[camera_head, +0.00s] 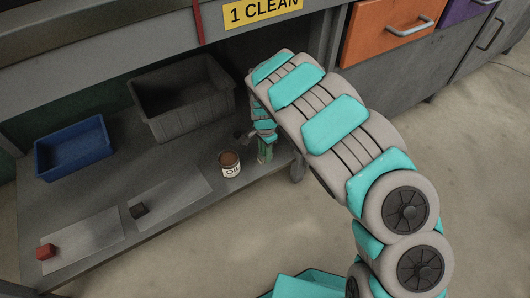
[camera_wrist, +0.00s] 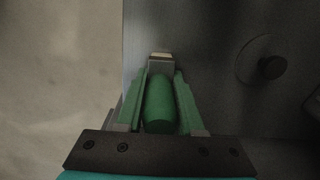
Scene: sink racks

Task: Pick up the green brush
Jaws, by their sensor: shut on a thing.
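The green brush (camera_wrist: 159,106) shows in the wrist view as a rounded green handle, with a pale block at its far end. My gripper (camera_wrist: 160,85) is shut on it, with one green finger on each side of the handle. The brush cannot be told apart from the fingers there. Whether it touches the shelf is unclear.
A dark round thing (camera_wrist: 262,60) shows in the wrist view.

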